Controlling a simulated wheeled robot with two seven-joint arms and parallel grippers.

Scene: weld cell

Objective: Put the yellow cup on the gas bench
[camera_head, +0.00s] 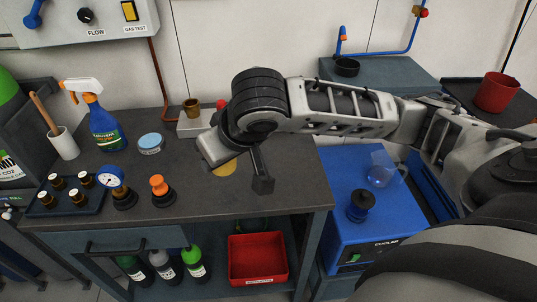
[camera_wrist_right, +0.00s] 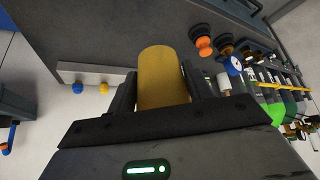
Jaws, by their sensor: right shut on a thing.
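The yellow cup (camera_wrist_right: 163,78) is between the two dark fingers of my right gripper (camera_wrist_right: 160,95) in the right wrist view. The fingers are shut on it. In the head view only a small part of the yellow cup (camera_head: 224,168) shows below my right gripper (camera_head: 240,170), which hides the rest. The cup is over the right part of the gas bench (camera_head: 200,198), a dark grey top. I cannot tell whether the cup touches the top. My left gripper is not in view.
A spray bottle (camera_head: 106,125), a blue-lidded tin (camera_head: 151,143), a gauge (camera_head: 113,180) and an orange-knobbed fitting (camera_head: 160,188) stand on the bench's left half. The front middle of the top is clear.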

